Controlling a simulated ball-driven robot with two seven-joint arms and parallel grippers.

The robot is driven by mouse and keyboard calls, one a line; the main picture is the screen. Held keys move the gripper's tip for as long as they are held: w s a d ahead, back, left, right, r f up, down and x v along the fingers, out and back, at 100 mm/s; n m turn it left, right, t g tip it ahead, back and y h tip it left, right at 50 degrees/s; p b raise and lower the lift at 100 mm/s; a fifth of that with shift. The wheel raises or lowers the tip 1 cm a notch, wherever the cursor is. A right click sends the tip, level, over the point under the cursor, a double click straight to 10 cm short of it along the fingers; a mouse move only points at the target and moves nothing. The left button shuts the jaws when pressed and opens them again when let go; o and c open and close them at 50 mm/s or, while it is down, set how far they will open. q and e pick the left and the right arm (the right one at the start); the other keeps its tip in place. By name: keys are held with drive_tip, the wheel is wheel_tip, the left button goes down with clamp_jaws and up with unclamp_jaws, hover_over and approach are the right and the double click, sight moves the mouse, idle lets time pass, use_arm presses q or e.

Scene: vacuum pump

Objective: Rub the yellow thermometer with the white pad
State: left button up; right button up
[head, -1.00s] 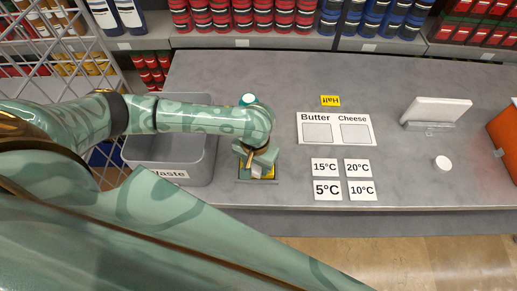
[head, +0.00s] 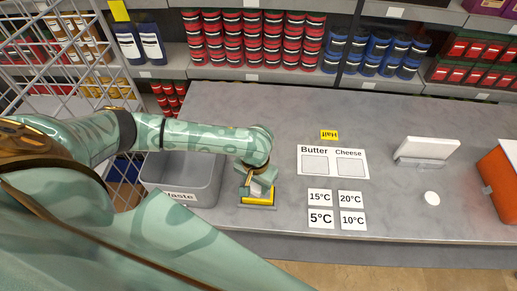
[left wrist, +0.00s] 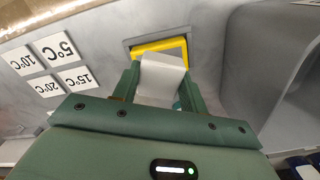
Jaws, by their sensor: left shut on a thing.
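My left gripper (head: 256,189) points down near the front edge of the counter, beside the bin. It is shut on the white pad (left wrist: 162,78), which shows between its two green fingers in the left wrist view (left wrist: 160,90). The yellow thermometer (head: 259,199) lies right under the gripper and is partly hidden by it. In the left wrist view the yellow thermometer (left wrist: 160,44) shows as a yellow frame just beyond the pad, and the pad overlaps it. I cannot tell whether they touch. My right gripper is not in view.
A grey bin marked Waste (head: 180,202) stands close left of the gripper. Temperature cards (head: 336,208) and a Butter and Cheese card (head: 332,146) lie to the right. A white round thing (head: 432,198), a white stand (head: 425,150) and an orange box (head: 497,182) are farther right.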

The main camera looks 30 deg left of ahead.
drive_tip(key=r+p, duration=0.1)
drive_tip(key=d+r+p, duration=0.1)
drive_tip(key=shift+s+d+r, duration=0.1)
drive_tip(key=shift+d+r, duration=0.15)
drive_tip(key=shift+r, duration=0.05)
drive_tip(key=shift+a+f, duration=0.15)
